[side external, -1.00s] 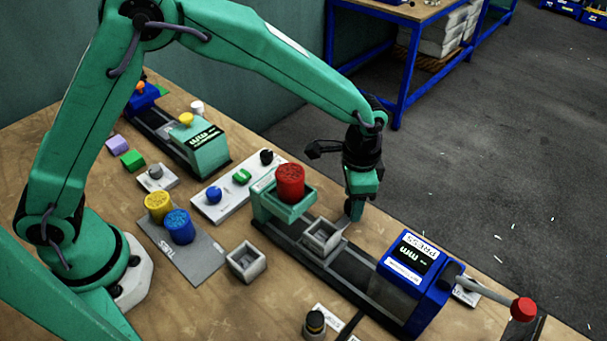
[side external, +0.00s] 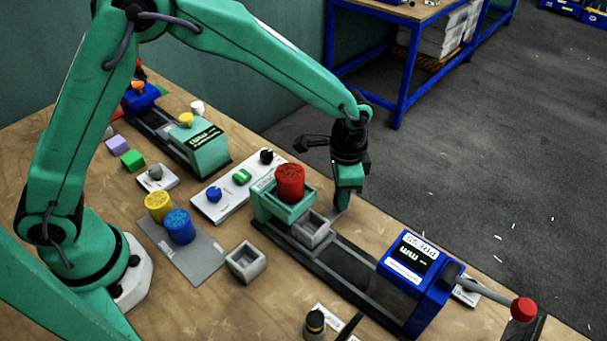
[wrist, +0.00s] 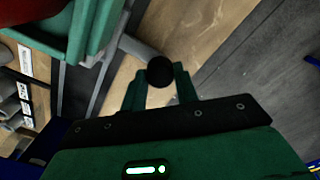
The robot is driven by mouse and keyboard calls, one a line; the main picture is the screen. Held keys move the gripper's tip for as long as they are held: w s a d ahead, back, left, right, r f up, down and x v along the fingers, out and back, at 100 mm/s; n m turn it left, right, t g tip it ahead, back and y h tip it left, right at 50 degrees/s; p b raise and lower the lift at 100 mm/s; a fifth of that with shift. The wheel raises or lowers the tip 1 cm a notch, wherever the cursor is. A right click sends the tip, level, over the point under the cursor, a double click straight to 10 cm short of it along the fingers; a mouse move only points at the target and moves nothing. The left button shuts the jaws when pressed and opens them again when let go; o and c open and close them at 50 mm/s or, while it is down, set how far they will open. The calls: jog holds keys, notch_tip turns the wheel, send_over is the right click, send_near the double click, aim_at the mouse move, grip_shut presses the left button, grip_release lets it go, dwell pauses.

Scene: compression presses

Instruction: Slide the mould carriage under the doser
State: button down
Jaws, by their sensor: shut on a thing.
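The mould carriage (side external: 309,232) is a grey open box on the dark rail (side external: 350,275), close to the front of the doser. The doser is a green housing (side external: 277,209) with a red canister (side external: 290,180) on top. The carriage's near-doser edge looks partly tucked at the housing; the exact overlap is unclear. My gripper (side external: 340,209) is beside the carriage on its right, shut on the carriage's handle, with a black knob (wrist: 160,71) between the fingers in the wrist view. The green doser housing (wrist: 92,30) also shows there at upper left.
A blue press (side external: 415,270) with a red-knobbed lever stands at the rail's other end. A loose grey open box (side external: 246,262) sits left of the rail. Yellow (side external: 158,206) and blue (side external: 179,227) canisters stand on a grey mat. The rail between carriage and press is clear.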

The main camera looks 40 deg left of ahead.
jog(key=a, duration=0.5)
jog(key=shift+a, duration=0.25)
jog(key=c, duration=1.1)
grip_release()
jog(key=shift+o, duration=0.2)
jog(key=shift+d+r, duration=0.1)
jog(key=shift+r, duration=0.4)
notch_tip(320, 180, up, 7)
